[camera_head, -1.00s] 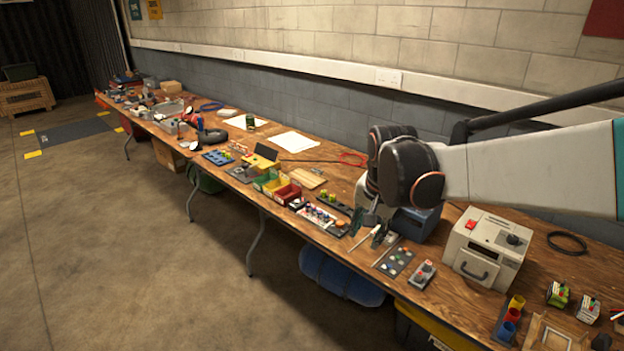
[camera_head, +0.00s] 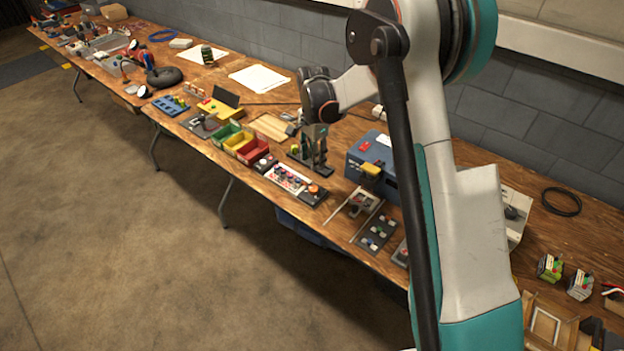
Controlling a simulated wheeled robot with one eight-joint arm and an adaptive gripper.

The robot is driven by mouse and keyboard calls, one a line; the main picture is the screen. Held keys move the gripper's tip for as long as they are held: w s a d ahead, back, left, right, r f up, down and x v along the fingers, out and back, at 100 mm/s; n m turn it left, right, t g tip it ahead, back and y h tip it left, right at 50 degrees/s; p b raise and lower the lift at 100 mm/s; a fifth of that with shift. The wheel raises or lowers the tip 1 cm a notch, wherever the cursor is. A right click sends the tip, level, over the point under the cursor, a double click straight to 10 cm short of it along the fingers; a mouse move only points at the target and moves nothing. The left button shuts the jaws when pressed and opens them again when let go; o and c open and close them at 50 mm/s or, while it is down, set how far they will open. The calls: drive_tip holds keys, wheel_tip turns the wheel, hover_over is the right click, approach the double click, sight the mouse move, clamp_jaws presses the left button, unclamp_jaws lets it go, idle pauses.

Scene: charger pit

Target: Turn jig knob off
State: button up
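My gripper (camera_head: 313,160) points down over the bench, left of the blue box, below my black-capped wrist. Its two dark grey-green fingers look apart, with nothing visible between them. A long black base (camera_head: 322,170) with a yellow-green knob (camera_head: 295,149) at its left end lies right under and behind the fingers; it may be the jig, but I cannot be sure. The fingers cover the middle of this base. Whether they touch it, and how any knob there is turned, is too small to tell.
A blue box (camera_head: 384,178) with a yellow handle stands close right of my gripper. A panel with several knobs (camera_head: 296,183) lies in front, and green, yellow and red bins (camera_head: 252,152) stand left. My arm hides part of a beige box (camera_head: 517,215).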

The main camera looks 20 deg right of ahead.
sight(313, 188)
wheel_tip(313, 188, down, 13)
drive_tip(key=b, duration=0.4)
drive_tip(key=shift+c, duration=0.2)
drive_tip(key=c, duration=0.7)
